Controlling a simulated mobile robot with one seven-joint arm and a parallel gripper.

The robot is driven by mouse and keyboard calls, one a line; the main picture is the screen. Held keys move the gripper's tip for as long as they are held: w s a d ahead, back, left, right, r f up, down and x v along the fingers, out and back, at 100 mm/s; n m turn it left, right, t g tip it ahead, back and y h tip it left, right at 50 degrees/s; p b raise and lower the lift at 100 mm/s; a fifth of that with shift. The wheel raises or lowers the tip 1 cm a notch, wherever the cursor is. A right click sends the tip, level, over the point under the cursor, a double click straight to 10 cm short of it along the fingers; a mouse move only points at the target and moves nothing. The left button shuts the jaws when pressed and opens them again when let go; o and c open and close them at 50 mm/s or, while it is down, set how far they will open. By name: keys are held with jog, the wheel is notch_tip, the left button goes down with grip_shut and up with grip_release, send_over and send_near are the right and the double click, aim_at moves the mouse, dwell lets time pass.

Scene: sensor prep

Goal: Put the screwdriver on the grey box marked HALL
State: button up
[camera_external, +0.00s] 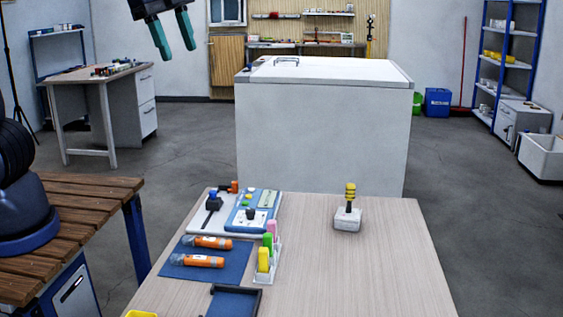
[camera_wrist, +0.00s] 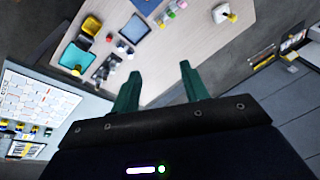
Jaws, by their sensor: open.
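My gripper (camera_external: 172,36) is high at the top left of the external view, with its two green fingers apart and nothing between them. The fingers also show open and empty in the wrist view (camera_wrist: 158,82). A small pale grey box (camera_external: 347,219) stands on the right part of the wooden table; no lettering on it can be read. A yellow and black upright piece (camera_external: 350,195) stands on it; I cannot tell if this is the screwdriver. Two orange cylinders with grey ends (camera_external: 208,242) lie on a blue mat (camera_external: 232,268). The gripper is far from all these.
The table (camera_external: 390,270) has clear room around and right of the pale box. A blue and white panel (camera_external: 232,222), coloured upright pieces in a holder (camera_external: 268,255) and a dark blue tray (camera_external: 235,302) crowd its left. A large white chest (camera_external: 320,130) stands behind.

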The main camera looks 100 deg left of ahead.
jog(key=s+d+f+n, duration=0.2)
jog(key=s+n, duration=0.1)
jog(key=s, duration=0.6)
jog(key=s+d+f+n+t, duration=0.1)
jog(key=s+d+f+n, duration=0.1)
jog(key=s, duration=0.8)
jog(key=shift+s+d+f+n+t+h, duration=0.2)
jog(key=shift+s+d+n+t+h, duration=0.15)
jog(key=shift+d, duration=0.4)
